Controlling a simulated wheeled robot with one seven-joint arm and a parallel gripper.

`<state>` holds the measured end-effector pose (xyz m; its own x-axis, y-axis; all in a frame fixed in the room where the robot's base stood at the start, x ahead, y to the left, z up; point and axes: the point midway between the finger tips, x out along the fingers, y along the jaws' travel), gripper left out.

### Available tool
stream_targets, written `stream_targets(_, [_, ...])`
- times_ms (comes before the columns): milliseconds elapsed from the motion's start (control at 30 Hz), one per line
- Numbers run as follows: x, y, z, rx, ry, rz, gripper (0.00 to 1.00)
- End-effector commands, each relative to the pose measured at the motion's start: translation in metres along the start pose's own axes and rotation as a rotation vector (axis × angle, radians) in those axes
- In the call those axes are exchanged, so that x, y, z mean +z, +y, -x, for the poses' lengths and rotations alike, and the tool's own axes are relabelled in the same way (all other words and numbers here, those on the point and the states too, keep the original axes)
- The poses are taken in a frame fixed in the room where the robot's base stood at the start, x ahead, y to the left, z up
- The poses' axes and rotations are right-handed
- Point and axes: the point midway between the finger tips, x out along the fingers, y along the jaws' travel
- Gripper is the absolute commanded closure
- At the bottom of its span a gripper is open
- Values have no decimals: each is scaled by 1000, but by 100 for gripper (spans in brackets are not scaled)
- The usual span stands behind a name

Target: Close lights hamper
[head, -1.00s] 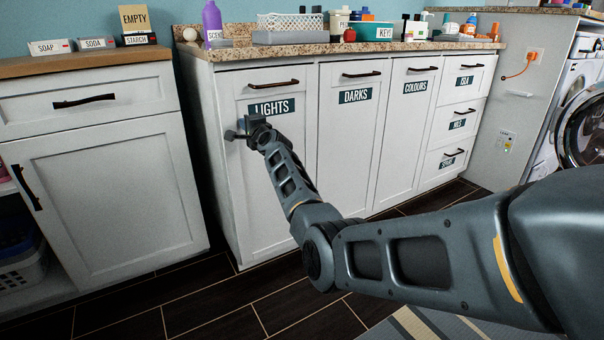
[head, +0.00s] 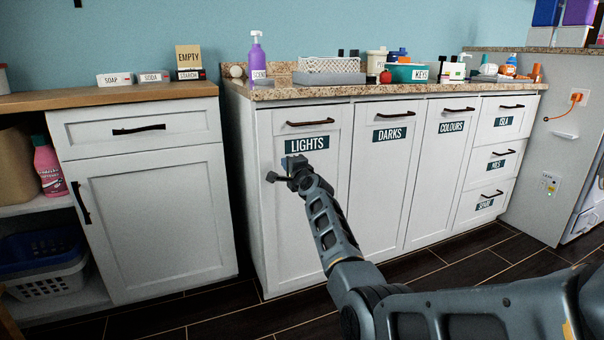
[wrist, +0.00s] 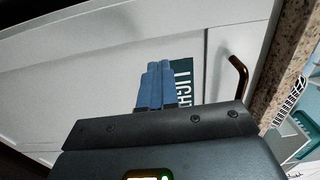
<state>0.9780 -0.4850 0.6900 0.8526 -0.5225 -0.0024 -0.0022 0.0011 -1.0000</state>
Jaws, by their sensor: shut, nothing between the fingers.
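The lights hamper (head: 290,235) is the white tall front with the dark LIGHTS label (head: 307,145) and a dark bar handle (head: 310,123). Its front looks about level with the darks front beside it; any small gap is too fine to tell. My gripper (head: 288,164) is at this front, just below and left of the label. In the wrist view the blue fingers (wrist: 155,86) are together and empty, pointing at the white panel, with the label (wrist: 181,85) partly behind them and the handle (wrist: 238,76) to the right. Whether they touch the panel cannot be told.
The darks (head: 385,190) and colours (head: 440,180) fronts stand to the right, then a stack of small drawers (head: 495,165). The granite counter (head: 400,91) above holds bottles and boxes. A separate white cabinet (head: 155,220) stands left across a narrow gap.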

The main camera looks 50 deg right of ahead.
Motion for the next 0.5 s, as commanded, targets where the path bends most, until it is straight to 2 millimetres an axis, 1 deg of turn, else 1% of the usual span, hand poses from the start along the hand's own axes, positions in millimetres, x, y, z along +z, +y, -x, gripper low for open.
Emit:
stream_targets(33, [1, -2, 6, 1, -1, 1, 100])
stream_targets(167, [0, -2, 24, 2, 0, 1, 100])
stream_targets(400, [0, -2, 61, 2, 0, 1, 100])
stream_targets(500, [0, -1, 73, 2, -1, 1, 100])
